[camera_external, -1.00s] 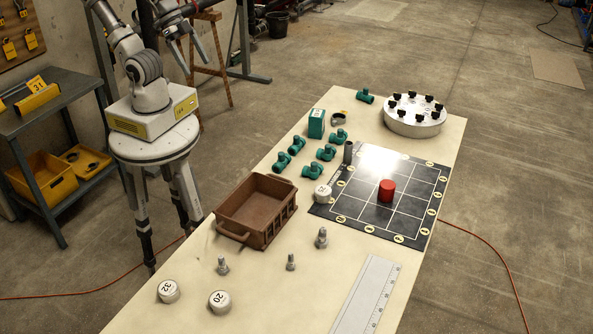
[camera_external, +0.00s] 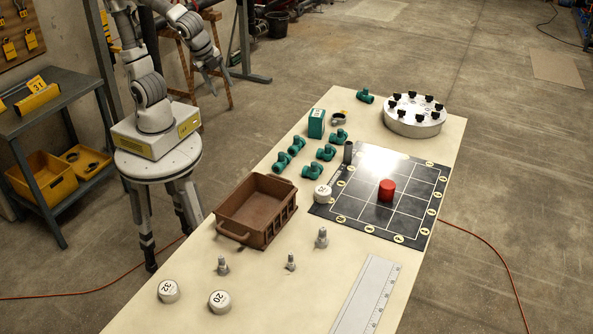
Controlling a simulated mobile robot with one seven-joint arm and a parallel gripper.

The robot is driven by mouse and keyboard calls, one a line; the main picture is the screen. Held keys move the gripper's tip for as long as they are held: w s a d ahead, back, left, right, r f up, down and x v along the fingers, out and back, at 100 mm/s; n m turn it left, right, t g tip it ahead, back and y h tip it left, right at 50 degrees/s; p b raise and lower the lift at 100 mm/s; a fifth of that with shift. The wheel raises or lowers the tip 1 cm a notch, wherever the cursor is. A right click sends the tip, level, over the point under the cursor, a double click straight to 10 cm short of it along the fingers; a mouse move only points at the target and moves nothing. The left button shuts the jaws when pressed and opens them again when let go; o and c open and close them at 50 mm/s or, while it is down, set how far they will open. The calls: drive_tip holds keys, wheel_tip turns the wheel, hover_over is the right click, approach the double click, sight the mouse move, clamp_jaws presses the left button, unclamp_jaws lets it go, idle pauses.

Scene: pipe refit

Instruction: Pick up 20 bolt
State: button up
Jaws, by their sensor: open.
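Three grey bolts stand upright on the table: a left one (camera_external: 222,265), a small middle one (camera_external: 291,261) and a larger right one (camera_external: 321,238). No number can be read on them. A white round cap marked 20 (camera_external: 219,301) sits at the near end of the table, beside a white cap marked 32 (camera_external: 168,291). My gripper (camera_external: 216,88) is open and empty, up at the top left, beyond the table's left edge and far from the bolts.
A brown crate (camera_external: 243,233) stands left of a black grid board (camera_external: 352,223) with a red cylinder (camera_external: 387,190) on it. Several teal valves (camera_external: 326,153) lie behind. A ruler (camera_external: 367,294) lies at the right edge. A round white stand (camera_external: 414,121) is at the far end.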

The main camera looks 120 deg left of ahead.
sight(233, 274)
drive_tip(key=w+d+f+m+t+y+b, duration=0.4)
drive_tip(key=w+d+f+m+y+b, duration=0.1)
drive_tip(key=w+d+f+m, duration=0.8)
drive_tip(key=d+f+m+t+h+b, duration=0.1)
drive_tip(key=d+f+m, duration=0.3)
drive_tip(key=d, duration=0.5)
drive_tip(key=s+d+f+m+t+h+b, duration=0.1)
drive_tip(key=d+f+m+t+h, duration=0.2)
drive_tip(key=d+m, duration=0.3)
drive_tip(key=d+f+m+t+h+b, duration=0.1)
drive_tip(key=d+f+m+t+h, duration=0.1)
drive_tip(key=d, duration=1.1)
drive_tip(key=shift+s+d+f+m+t+h+b, duration=0.15)
drive_tip(key=shift+f+m+t, duration=0.2)
drive_tip(key=shift+f+m, duration=0.4)
drive_tip(key=shift+s+f+m+t+h+b, duration=0.15)
drive_tip(key=shift+f+m+t, duration=0.2)
drive_tip(key=shift+f+m, duration=0.4)
drive_tip(key=shift+w+d, duration=0.1)
drive_tip(key=shift+w, duration=0.1)
drive_tip(key=b+x, duration=0.2)
drive_tip(key=x, duration=1.4)
drive_tip(key=shift+w+b, duration=0.35)
drive_tip(key=shift+w, duration=0.05)
clamp_jaws()
drive_tip(key=shift+r, duration=0.1)
